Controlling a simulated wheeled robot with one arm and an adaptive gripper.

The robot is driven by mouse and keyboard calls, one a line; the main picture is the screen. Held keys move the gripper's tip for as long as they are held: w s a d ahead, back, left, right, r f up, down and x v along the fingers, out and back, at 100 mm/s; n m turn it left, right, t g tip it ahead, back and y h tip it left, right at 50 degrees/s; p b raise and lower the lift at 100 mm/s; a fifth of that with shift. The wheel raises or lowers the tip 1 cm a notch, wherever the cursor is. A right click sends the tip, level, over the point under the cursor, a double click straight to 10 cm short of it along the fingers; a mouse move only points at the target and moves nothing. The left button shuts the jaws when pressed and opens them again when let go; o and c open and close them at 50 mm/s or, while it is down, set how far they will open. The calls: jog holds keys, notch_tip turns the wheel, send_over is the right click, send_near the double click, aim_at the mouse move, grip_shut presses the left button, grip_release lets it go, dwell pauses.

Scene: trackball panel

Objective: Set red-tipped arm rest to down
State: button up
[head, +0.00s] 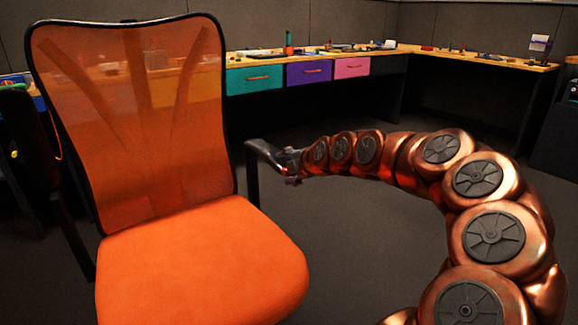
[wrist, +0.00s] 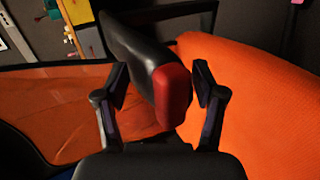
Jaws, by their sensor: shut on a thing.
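The red-tipped arm rest (wrist: 138,52) is black with a red end cap, which faces my gripper in the wrist view. In the head view this arm rest (head: 262,149) stands on the right side of the orange chair, on a dark upright post. My gripper (wrist: 162,86) has one finger on each side of the red tip and is shut on it. In the head view my gripper (head: 290,164) is at the arm rest's near end and hides most of the red tip. Exact finger contact is hard to see.
The orange chair has a mesh back (head: 130,110) and a padded seat (head: 200,260). Its other arm rest (head: 18,115) is at the far left. A wooden desk (head: 400,50) with coloured drawers and small items runs along the back. Grey floor lies open between chair and desk.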

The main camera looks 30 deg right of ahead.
jog(key=shift+a+f, duration=0.1)
dwell(0.3)
jog(key=shift+s+r, duration=0.2)
jog(key=shift+s, duration=0.1)
jog(key=v, duration=1.1)
jog(key=shift+r, duration=0.15)
jog(key=shift+s, duration=0.15)
